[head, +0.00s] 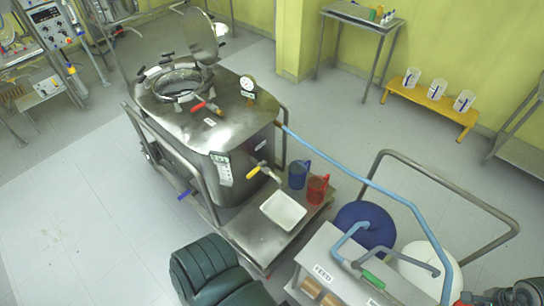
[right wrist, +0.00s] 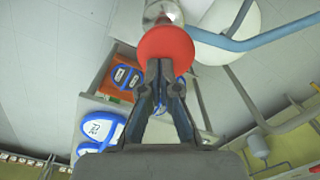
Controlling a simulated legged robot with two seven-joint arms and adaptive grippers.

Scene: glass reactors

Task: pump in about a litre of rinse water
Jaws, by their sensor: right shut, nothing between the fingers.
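A steel vessel (head: 180,118) with its round lid (head: 200,38) raised stands on a wheeled cart. A blue hose (head: 350,180) runs from it to the grey pump unit (head: 335,247), marked FEED, where a green-handled valve (head: 372,279) shows. My right gripper (right wrist: 162,66) is shut and empty, its fingertips at the lower edge of a round red button (right wrist: 166,44); I cannot tell if they touch. The head view shows part of this gripper (head: 490,299) at the bottom right, beside a bit of red. A dark green part of my left arm shows at the bottom; its gripper is out of view.
A blue drum (head: 366,223) and a white drum (head: 422,262) stand behind the pump unit. A white tray (head: 283,210), blue jug (head: 298,175) and red jug (head: 317,188) sit by the vessel's yellow-handled outlet (head: 254,171). A cart rail (head: 455,192) rises at right. The left floor is clear.

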